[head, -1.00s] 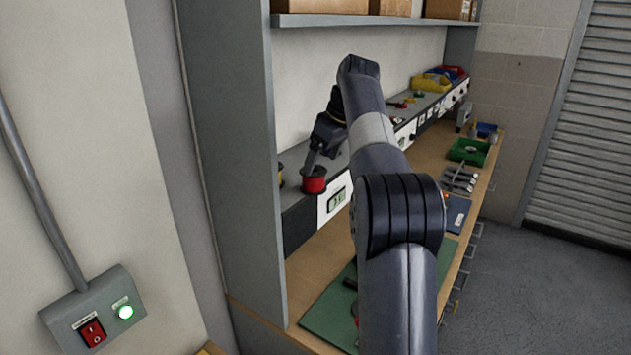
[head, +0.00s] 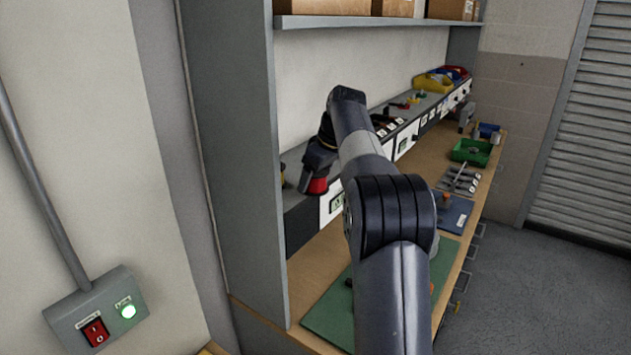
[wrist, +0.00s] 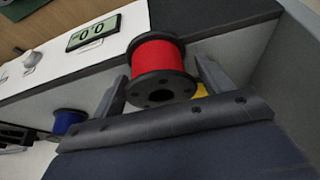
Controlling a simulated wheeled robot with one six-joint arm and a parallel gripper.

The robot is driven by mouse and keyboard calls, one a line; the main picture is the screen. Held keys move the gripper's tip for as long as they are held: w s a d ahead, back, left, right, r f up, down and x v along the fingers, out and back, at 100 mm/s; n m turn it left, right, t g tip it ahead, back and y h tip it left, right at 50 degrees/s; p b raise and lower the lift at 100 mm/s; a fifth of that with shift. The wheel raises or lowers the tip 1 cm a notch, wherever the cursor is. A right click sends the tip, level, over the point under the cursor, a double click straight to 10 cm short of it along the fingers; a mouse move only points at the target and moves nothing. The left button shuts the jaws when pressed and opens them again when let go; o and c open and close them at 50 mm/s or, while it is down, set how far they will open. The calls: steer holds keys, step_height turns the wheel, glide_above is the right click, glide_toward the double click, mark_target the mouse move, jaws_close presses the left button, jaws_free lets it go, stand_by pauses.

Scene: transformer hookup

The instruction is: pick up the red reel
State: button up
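The red reel (wrist: 158,57), a red winding between dark flanges, is between the two fingers of my gripper (wrist: 160,86) in the wrist view. The fingers lie against its sides, with the near flange facing the camera. In the head view the red reel (head: 317,187) hangs tilted at the end of my gripper (head: 316,175), in front of the ledge's panel edge. The gripper body hides its upper part there.
A blue reel (wrist: 68,121) stands on the ledge to the left in the wrist view. A display (wrist: 93,32) sits on the panel. The grey upright (head: 235,120) is left of my gripper.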

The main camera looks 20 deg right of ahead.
steer(key=c, duration=1)
steer(key=shift+r, duration=0.2)
